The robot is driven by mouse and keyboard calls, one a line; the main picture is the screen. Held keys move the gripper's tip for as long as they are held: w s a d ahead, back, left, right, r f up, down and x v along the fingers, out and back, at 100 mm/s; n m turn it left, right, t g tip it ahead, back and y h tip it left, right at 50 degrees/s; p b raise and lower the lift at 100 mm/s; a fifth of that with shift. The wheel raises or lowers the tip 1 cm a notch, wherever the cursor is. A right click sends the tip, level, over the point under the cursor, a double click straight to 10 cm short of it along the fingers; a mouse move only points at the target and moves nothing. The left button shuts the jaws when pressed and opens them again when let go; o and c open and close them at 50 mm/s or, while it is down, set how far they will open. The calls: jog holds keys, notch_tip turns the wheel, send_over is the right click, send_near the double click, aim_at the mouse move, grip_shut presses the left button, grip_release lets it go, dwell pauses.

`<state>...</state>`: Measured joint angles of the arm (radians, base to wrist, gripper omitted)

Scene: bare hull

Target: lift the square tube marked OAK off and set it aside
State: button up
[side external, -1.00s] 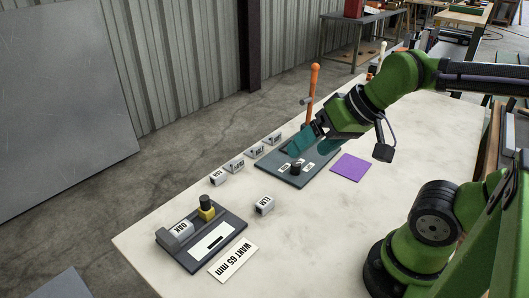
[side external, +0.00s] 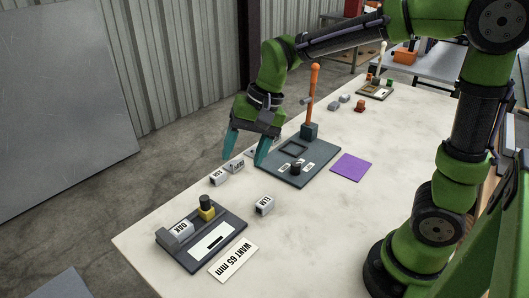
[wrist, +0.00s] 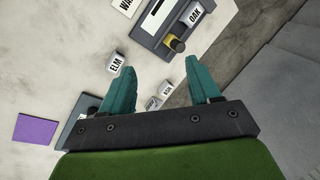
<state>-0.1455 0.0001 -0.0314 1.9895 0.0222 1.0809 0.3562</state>
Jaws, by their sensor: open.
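The square tube marked OAK (side external: 182,228) is a short white-grey block lying on a dark grey fixture plate (side external: 232,238) at the near left of the table, between a grey end block and a yellow block with a dark knob (side external: 206,207). The OAK tube also shows at the top of the wrist view (wrist: 194,15). My gripper (side external: 243,160) is open and empty, with teal fingers pointing down. It is above the row of labelled tubes, behind and to the right of the OAK tube. In the wrist view my fingers (wrist: 156,75) are spread apart with nothing between them.
A tube marked ELM (side external: 264,205) stands alone on the table. Other labelled tubes (side external: 218,177) stand along the far edge, partly hidden by my fingers. A grey plate with an orange-handled lever (side external: 313,95), a purple square (side external: 351,167) and a WANT 65 mm card (side external: 233,262) lie nearby.

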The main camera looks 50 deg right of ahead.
jog(key=w+a+f+m+g, duration=0.2)
jog(key=w+a+f+m, duration=0.25)
jog(key=w, duration=0.35)
jog(key=m+y, duration=0.1)
jog(key=m, duration=0.5)
send_over(181, 227)
jog(key=d, duration=0.2)
jog(key=shift+n, duration=0.25)
notch_tip(181, 227, down, 9)
jog(key=shift+r, duration=0.15)
jog(key=shift+d+x, duration=0.1)
jog(key=shift+x, duration=1.25)
jog(key=shift+d+x, duration=0.15)
jog(key=shift+x, duration=1.25)
jog(key=shift+s, duration=0.1)
jog(key=c, duration=1.1)
